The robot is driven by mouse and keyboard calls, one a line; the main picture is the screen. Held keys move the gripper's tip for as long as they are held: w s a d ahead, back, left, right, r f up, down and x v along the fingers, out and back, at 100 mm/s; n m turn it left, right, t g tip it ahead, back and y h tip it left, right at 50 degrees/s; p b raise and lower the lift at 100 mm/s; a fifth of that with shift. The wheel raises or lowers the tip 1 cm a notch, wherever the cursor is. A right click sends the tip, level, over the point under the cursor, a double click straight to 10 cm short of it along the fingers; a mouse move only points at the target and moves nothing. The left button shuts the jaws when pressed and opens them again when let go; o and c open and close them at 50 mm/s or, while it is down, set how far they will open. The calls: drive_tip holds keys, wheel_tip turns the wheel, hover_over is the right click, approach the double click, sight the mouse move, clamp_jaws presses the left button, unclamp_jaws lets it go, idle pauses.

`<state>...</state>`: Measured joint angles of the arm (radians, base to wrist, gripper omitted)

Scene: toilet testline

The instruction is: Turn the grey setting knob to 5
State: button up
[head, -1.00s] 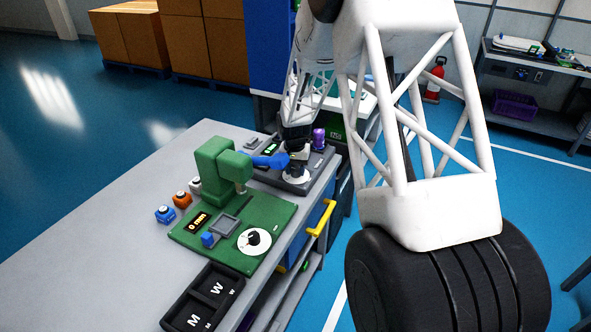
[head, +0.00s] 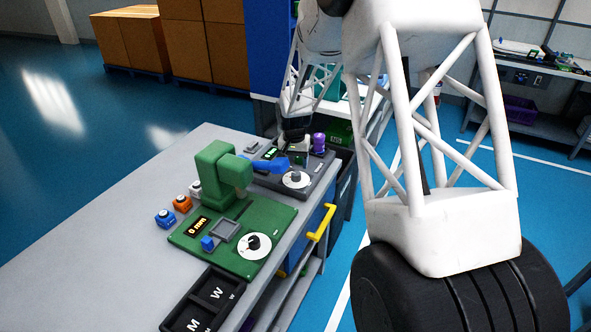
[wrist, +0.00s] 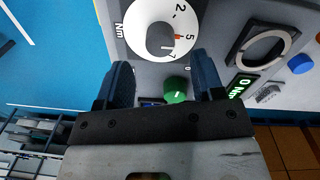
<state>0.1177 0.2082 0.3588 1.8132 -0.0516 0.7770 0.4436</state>
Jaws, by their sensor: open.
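A small orange-red mark on the knob's side lies beside the 5. The knob (head: 296,175) and its white dial (head: 291,184) also show on the grey station in the head view. My gripper (wrist: 164,65) is open, with its two dark blue fingers apart and nothing between them. The fingertips are clear of the knob, on the near side of the dial in the wrist view. In the head view my gripper (head: 298,150) is small and partly hidden.
A green button (wrist: 175,90), a 0 Nm display (wrist: 243,85) and a black ring (wrist: 262,48) are near the dial. A green station (head: 275,218) with its own black-knobbed dial stands in front. A purple part (head: 318,141) stands behind the knob.

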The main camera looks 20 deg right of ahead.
sight(295, 174)
drive_tip(key=shift+r, duration=1.4)
drive_tip(key=shift+r, duration=0.15)
